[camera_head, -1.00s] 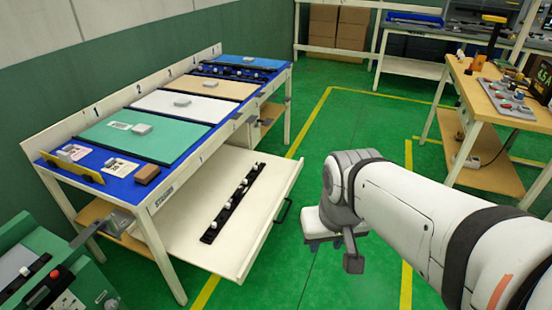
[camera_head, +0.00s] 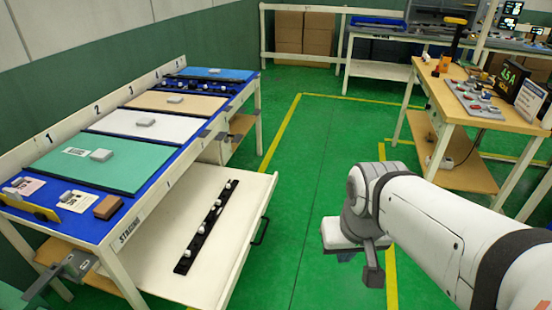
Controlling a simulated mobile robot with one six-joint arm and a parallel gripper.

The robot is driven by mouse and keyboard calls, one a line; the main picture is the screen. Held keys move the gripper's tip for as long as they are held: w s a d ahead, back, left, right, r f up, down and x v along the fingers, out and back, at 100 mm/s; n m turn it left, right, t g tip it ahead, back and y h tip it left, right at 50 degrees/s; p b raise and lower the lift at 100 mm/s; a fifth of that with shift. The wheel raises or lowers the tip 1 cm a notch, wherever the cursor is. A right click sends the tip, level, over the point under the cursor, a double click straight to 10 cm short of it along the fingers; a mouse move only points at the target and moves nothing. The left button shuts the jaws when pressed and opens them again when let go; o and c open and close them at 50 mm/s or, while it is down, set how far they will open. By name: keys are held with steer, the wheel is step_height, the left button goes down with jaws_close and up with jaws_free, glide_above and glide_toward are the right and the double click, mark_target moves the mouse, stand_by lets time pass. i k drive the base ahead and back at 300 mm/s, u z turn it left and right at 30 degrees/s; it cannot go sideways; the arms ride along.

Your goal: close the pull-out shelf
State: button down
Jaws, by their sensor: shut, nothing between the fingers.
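The pull-out shelf (camera_head: 160,275) is a cream drawer-like tray under the staging table. It stands pulled out to the right, with a black strip (camera_head: 207,230) of several white knobs lying on it. Its dark handle (camera_head: 261,231) is on the front edge facing my arm. My gripper (camera_head: 372,272) is at the end of my white arm, to the right of the handle and clear of it. It is shut and empty, over the green floor. Part of the gripper is hidden behind the wrist.
The staging table (camera_head: 160,188) carries a green panel (camera_head: 103,160), a white panel (camera_head: 150,125) and other coloured panels. A wooden workbench (camera_head: 450,95) with devices stands at the right. Green floor is free between the shelf and the workbench.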

mark_target(150, 258)
steer(key=z, duration=0.05)
steer(key=i, duration=1.2)
steer(key=u, duration=0.65)
